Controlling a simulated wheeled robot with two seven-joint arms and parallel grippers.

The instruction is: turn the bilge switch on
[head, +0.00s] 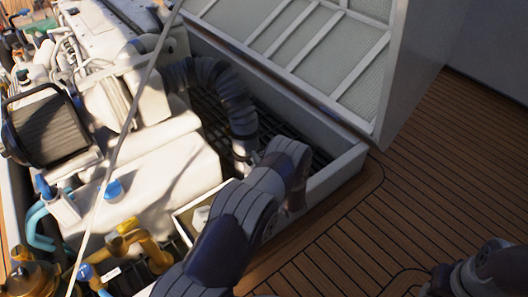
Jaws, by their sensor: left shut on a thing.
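I cannot make out the bilge switch in the head view. My left arm rises from the bottom middle over the open engine bay and bends at its top. My left gripper (254,160) is small and partly hidden by the arm, by the lower end of the grey corrugated hose (228,95). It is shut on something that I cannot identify. The arm also covers part of a pale-rimmed box (180,214) with a small whitish part in it. My right arm shows at the bottom right corner; its gripper is not visible.
The white engine (95,40) and a white tank (165,165) with a blue cap (113,188) fill the bay's left. Brass-coloured pipes (140,238) are at the lower left. The raised hatch lid (310,45) stands behind. Clear wooden deck (440,170) lies to the right.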

